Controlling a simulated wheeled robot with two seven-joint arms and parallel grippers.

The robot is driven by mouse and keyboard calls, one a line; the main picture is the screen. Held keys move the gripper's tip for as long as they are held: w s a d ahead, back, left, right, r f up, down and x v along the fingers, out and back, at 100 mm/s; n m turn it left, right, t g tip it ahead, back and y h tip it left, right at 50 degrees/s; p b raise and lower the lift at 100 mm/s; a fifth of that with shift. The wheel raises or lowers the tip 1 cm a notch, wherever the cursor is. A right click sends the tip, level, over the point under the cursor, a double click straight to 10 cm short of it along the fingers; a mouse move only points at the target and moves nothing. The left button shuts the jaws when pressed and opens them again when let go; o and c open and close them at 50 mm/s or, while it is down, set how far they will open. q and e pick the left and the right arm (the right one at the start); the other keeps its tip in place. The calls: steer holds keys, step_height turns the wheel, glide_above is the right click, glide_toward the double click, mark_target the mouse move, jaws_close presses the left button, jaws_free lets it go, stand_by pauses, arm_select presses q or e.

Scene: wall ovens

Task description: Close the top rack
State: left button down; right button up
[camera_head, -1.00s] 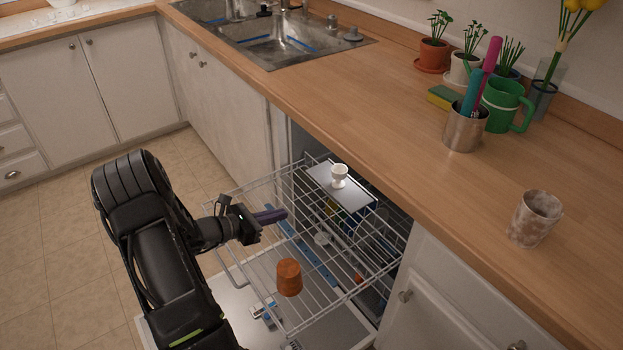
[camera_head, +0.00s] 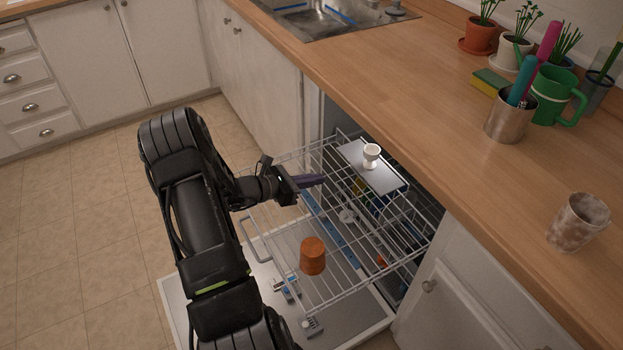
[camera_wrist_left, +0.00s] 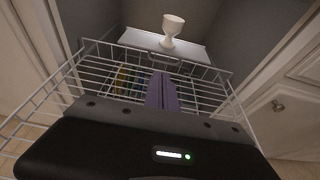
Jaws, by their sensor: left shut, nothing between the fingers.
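The top rack (camera_head: 378,265) is a wire rack of the dishwasher, pulled well out from under the counter. It also shows in the left wrist view (camera_wrist_left: 205,85). My left gripper (camera_head: 316,180) has purple fingers, shut and empty, above the far left part of the rack and pointing inward. The fingers also show in the left wrist view (camera_wrist_left: 162,92). I cannot tell whether they touch the wires. My right gripper is not in view.
The open dishwasher door (camera_head: 185,318) lies low under the rack. Cabinets flank the opening. The tiled floor at left is clear.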

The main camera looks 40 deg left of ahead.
arm_select(q)
steer(key=r+x, duration=0.1)
steer(key=x, duration=0.9)
steer(key=shift+w+p, duration=0.35)
steer(key=shift+w, duration=0.1)
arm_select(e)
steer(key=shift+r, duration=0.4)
arm_select(q)
steer(key=shift+d+f, duration=0.1)
steer(key=shift+d, duration=0.1)
